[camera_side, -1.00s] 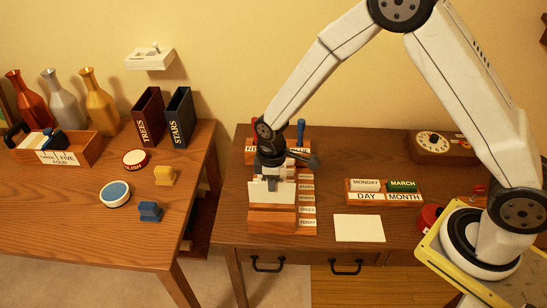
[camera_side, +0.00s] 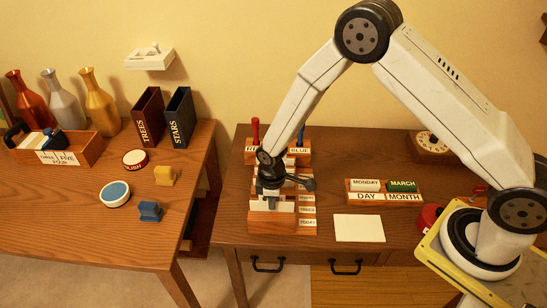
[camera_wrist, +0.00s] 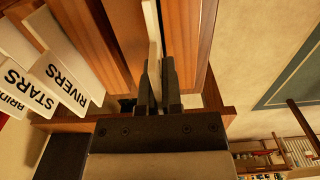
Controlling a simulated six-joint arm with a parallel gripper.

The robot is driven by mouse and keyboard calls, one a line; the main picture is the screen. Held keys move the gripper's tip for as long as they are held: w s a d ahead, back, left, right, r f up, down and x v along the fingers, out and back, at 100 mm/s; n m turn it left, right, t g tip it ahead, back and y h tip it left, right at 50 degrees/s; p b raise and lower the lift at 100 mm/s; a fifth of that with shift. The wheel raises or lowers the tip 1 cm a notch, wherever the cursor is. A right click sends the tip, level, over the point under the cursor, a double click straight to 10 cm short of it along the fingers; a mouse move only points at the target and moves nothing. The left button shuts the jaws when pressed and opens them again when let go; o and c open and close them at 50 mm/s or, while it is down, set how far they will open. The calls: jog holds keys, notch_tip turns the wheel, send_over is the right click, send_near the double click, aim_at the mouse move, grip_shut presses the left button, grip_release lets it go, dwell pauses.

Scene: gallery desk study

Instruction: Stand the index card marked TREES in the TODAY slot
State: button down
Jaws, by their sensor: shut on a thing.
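My gripper (camera_side: 271,204) is low over the front end of the wooden card box (camera_side: 272,224) on the right desk. In the wrist view its fingers (camera_wrist: 157,88) are shut on a white card (camera_wrist: 153,28), seen edge-on. The card is upright, with its lower part hidden between wooden walls of the box. It appears to be in the front slot, beside the TODAY label (camera_side: 308,222). The card's marking is not readable. The TREES label (camera_side: 307,209) is just behind the TODAY label.
Cards marked RIVERS (camera_wrist: 67,86) and STARS (camera_wrist: 30,88) stand close by in the wrist view. A wooden DAY and MONTH holder (camera_side: 384,197) and a blank white sheet (camera_side: 359,228) lie to the right. A red pen and a blue pen stand behind the box.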

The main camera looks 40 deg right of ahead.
jog(key=shift+f, duration=0.45)
jog(key=c, duration=0.8)
grip_release()
jog(key=shift+f, duration=0.1)
jog(key=shift+r, duration=6.15)
